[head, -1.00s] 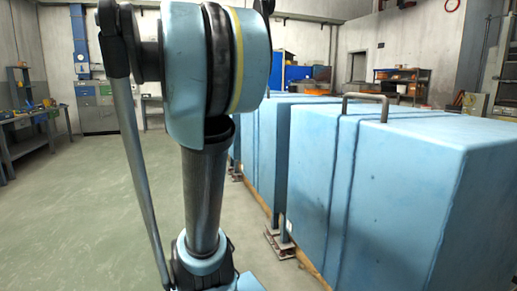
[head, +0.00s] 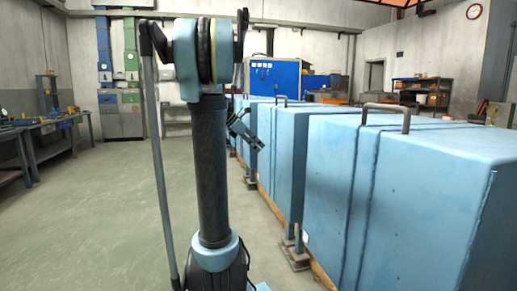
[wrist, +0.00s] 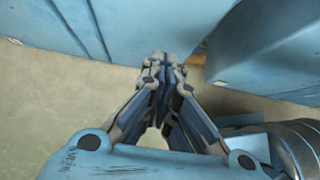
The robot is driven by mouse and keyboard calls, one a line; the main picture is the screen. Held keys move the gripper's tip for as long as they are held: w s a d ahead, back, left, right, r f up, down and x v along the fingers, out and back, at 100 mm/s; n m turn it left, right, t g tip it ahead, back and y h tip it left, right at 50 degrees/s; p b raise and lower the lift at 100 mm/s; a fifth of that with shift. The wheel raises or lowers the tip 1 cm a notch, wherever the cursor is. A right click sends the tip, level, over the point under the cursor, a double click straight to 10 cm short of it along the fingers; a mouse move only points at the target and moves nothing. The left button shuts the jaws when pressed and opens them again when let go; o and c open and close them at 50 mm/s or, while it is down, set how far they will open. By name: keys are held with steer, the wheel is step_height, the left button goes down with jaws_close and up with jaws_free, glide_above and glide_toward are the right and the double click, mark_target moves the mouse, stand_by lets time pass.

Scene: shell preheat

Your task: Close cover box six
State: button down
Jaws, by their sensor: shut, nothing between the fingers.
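A row of large light-blue boxes runs along the right side of the head view. The nearest box (head: 417,200) has a closed-looking top with a metal handle (head: 387,113); a second box (head: 285,165) stands behind it, also with a handle. I see no numbers, so I cannot tell which is box six. My gripper (head: 262,146) shows right of my arm, in front of the farther boxes. In the wrist view my gripper (wrist: 162,62) is shut and empty, its tips near a gap between blue box sides (wrist: 170,25). Any contact is unclear.
Metal feet (head: 296,250) stick out at the base of the boxes into the aisle. The green floor (head: 90,215) on the left is open. A workbench (head: 45,130) stands at the far left, and a blue cabinet (head: 275,80) at the back.

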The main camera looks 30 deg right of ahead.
glide_toward(285, 163)
step_height(285, 163, down, 3)
steer(key=shift+s+d, duration=0.2)
steer(key=shift+d, duration=0.55)
steer(key=shift+s+d, duration=0.15)
steer(key=shift+d, duration=0.6)
